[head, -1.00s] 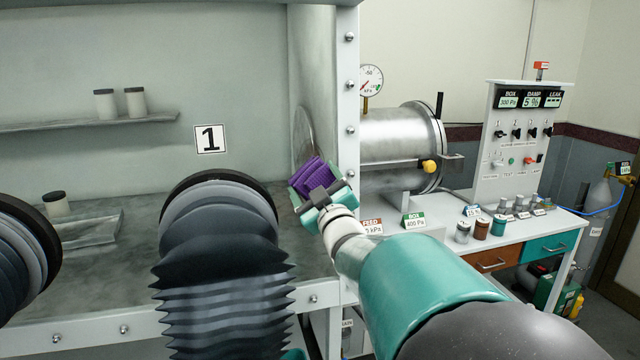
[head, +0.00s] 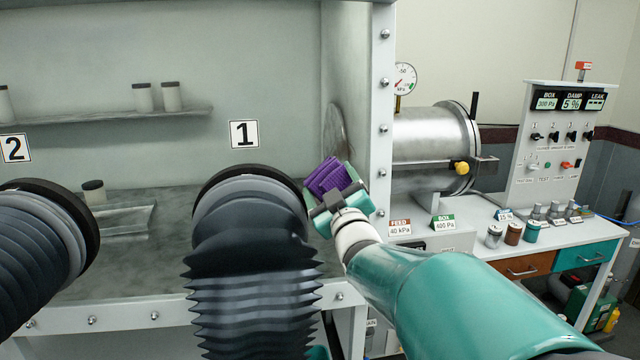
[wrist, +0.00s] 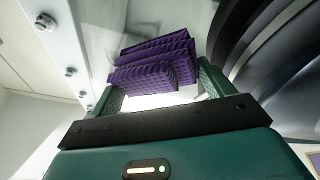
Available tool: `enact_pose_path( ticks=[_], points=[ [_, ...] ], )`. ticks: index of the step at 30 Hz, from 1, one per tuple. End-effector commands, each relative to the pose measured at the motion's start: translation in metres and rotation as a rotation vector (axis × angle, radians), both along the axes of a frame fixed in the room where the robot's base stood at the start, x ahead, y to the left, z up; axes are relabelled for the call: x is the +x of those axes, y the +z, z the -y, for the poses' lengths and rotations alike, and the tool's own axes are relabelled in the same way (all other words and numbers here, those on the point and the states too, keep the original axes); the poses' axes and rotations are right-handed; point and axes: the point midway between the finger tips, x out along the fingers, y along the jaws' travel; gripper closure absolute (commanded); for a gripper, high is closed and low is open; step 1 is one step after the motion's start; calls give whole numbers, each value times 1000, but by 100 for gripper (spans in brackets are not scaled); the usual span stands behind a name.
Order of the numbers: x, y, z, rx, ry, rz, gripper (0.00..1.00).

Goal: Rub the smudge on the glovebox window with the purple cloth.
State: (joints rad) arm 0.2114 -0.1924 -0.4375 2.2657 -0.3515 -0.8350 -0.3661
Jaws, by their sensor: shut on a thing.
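My gripper (head: 338,193) is shut on the purple cloth (head: 327,176), a thick ribbed pad held out past the fingertips. In the head view it is in front of the glovebox window (head: 285,60), between glove port 1 and the white right-hand frame post. In the wrist view the cloth (wrist: 155,62) sits between the two teal fingers, facing the pane. I cannot tell whether it touches the glass. A faint grey patch (wrist: 138,32) shows just beyond the cloth in the wrist view; I cannot tell whether it is the smudge. The cloth and gripper hide part of the pane.
A black-ringed glove port with a pleated dark glove (head: 250,250) bulges out close left of my gripper. The bolted white post (head: 383,130) stands close right. Farther right are a steel cylinder chamber (head: 430,150) and a bench (head: 480,232) with small jars.

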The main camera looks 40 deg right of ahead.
Motion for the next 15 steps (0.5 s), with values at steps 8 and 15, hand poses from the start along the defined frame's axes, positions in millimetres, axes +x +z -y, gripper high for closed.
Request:
enact_pose_path(
  ticks=[8, 15],
  points=[
    [-23, 3, -12, 0, -1, 2, 38],
    [-37, 5, -21, 0, 0, 1, 38]
  ],
)
